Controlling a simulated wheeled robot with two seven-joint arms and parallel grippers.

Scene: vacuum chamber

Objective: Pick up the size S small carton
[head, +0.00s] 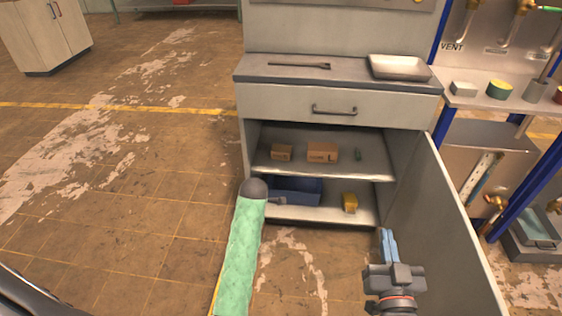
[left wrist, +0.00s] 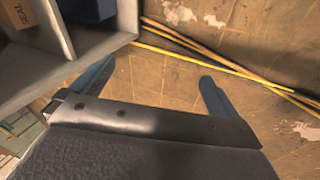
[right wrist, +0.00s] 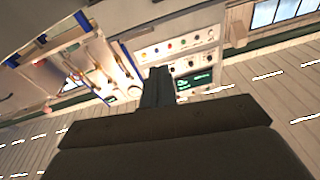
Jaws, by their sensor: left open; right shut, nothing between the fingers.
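Two brown cartons stand on the upper shelf of the open cabinet in the head view. The left, smaller one (head: 282,153) appears to be the size S carton; its print is too small to read. The larger carton (head: 322,152) stands just right of it. A carton with dark lettering (left wrist: 22,14) shows partly at the left wrist view's top left corner; I cannot tell which. My left gripper (left wrist: 158,74) is open and empty, apart from that carton; in the head view it is mostly hidden behind my green-sleeved arm. My right gripper (head: 388,244) is shut and empty near the cabinet door.
The cabinet door (head: 455,225) stands open on the right. A small green item (head: 358,154) sits on the upper shelf. A blue bin (head: 300,188) and a yellow item (head: 349,203) sit on the lower shelf. A tray (head: 400,67) lies on top. Floor at left is clear.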

